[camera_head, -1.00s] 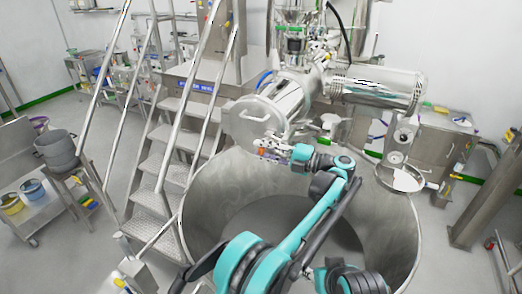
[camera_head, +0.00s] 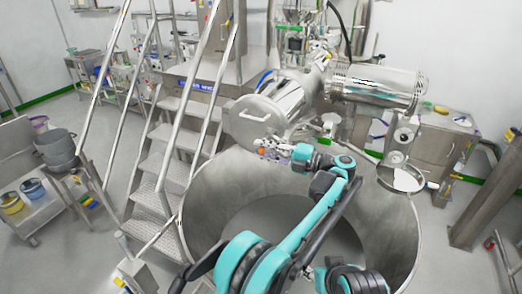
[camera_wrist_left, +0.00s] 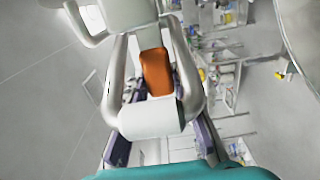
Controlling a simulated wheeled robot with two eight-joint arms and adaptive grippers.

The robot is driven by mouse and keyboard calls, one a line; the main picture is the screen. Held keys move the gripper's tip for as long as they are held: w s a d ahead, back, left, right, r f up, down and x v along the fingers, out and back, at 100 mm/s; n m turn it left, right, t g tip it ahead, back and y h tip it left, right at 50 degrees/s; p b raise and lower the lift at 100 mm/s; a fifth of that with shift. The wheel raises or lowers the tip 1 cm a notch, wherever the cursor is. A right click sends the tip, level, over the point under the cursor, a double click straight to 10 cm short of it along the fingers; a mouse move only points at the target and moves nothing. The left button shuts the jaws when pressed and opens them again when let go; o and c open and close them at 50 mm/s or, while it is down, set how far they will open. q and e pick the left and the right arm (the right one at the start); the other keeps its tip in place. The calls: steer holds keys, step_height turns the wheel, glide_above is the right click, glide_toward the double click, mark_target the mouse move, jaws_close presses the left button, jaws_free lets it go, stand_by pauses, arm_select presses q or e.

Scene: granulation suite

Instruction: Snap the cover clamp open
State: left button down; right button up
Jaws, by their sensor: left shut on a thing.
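The cover clamp shows in the left wrist view as a pale metal loop with a cross-piece (camera_wrist_left: 150,119) and an orange part (camera_wrist_left: 156,72) inside it. My left gripper (camera_wrist_left: 160,140) is shut on the clamp, with dark purple finger parts on both sides of it. In the head view the left gripper (camera_head: 272,150) is at the lower edge of the round metal cover (camera_head: 250,125), which has a bar handle. A small orange spot shows at the gripper there. The exact finger contact is hidden.
A large open steel drum (camera_head: 205,210) lies below my left arm. Metal stairs with rails (camera_head: 152,170) stand to the left. A horizontal steel cylinder (camera_head: 375,88) and a round pan (camera_head: 401,179) are to the right. Open floor shows at the far left.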

mark_target(289, 153)
arm_select(q)
steer(key=shift+w+d+r, duration=0.15)
steer(key=shift+d+r, duration=0.15)
steer(key=shift+r, duration=0.05)
steer(key=c, duration=1.2)
jaws_free()
steer(key=shift+d, duration=0.1)
steer(key=v, duration=0.8)
steer(key=shift+w+d+f, duration=0.15)
steer(key=shift+w+f, duration=0.25)
